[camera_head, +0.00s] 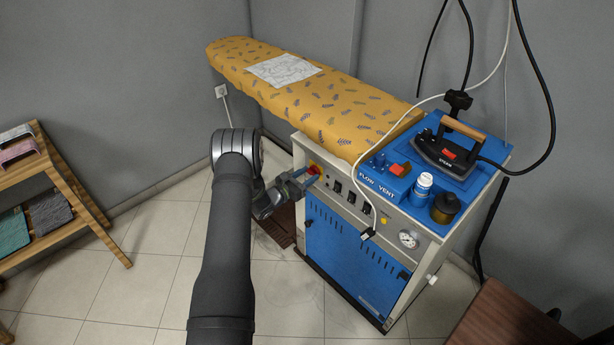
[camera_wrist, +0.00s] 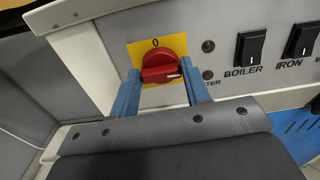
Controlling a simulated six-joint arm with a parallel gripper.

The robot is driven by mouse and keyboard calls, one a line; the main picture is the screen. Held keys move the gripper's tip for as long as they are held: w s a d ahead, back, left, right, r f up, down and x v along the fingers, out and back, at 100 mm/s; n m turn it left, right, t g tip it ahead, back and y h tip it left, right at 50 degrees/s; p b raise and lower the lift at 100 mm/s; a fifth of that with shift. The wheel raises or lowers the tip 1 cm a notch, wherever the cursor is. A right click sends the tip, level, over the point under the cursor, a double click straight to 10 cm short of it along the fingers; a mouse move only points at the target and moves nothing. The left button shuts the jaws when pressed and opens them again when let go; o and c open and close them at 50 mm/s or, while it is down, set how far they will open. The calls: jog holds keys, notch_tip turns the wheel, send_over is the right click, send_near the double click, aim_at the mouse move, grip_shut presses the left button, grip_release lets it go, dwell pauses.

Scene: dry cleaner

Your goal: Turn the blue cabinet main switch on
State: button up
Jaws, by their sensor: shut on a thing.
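The main switch is a red rotary knob (camera_wrist: 163,66) on a yellow plate (camera_wrist: 138,50) marked 0 at the top, on the cabinet's front panel. The white mark on the knob points to the right, away from the 0. My gripper (camera_wrist: 160,88) is shut on the knob, with one blue finger on each side of it. In the head view the knob (camera_head: 314,170) is partly hidden by my gripper (camera_head: 306,180). The blue cabinet (camera_head: 350,258) stands below the yellow ironing board (camera_head: 310,100).
Black rocker switches labelled BOILER (camera_wrist: 250,47) and IRON (camera_wrist: 301,40) sit right of the knob. An iron (camera_head: 450,148), a white bottle (camera_head: 422,187) and a dark jar (camera_head: 445,207) stand on the blue top. A white cable (camera_head: 386,200) hangs over the front panel.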

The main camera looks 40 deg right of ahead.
jog(key=shift+m, duration=0.4)
jog(key=o, duration=1)
jog(key=a, duration=1.7)
jog(key=shift+a, duration=0.25)
jog(key=d, duration=1.7)
jog(key=shift+d, duration=0.25)
